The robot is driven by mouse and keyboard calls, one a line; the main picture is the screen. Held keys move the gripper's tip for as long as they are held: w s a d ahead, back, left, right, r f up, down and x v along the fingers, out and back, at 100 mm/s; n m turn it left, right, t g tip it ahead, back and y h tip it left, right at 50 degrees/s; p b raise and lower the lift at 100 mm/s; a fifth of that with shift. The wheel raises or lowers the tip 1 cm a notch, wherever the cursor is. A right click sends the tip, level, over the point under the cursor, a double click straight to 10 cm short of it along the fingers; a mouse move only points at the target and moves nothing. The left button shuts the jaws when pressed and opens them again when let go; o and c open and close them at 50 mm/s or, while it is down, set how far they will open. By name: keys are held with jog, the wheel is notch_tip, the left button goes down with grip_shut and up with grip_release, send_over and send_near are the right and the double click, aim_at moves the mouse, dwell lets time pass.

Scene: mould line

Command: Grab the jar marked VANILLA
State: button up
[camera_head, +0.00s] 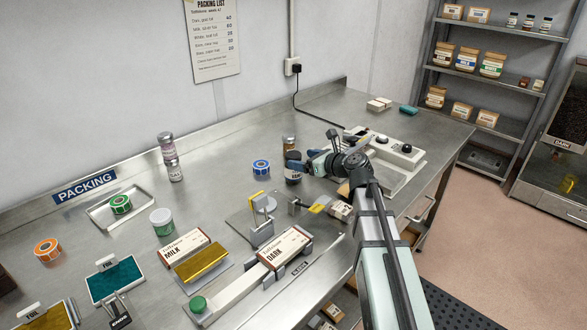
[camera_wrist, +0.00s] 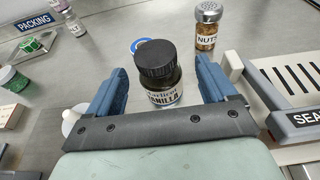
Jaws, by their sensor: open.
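The vanilla jar (camera_wrist: 162,97) is dark with a black ribbed lid, and its pale label reads VANILLA in the wrist view. It stands upright on the steel bench; in the head view the jar (camera_head: 292,172) shows just left of my gripper. My gripper (camera_wrist: 161,76) is open, with one blue finger on each side of the jar and a gap visible on both sides. In the head view my gripper (camera_head: 305,167) partly covers the jar's right side. I cannot tell how far the fingertips reach along the jar.
A NUTS jar (camera_wrist: 206,28) with a metal lid stands behind and right of the vanilla jar. A sealer (camera_wrist: 302,100) is close on the right. A blue tape roll (camera_head: 261,167) lies to the left. Two stacked jars (camera_head: 170,156) stand farther left, with bare bench between.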

aim_at(290, 157)
jog(key=shift+x, duration=3.35)
jog(key=shift+s+a+r, duration=0.1)
jog(key=shift+s+a, duration=0.05)
jog(key=c, duration=1.2)
jog(key=shift+c, duration=0.2)
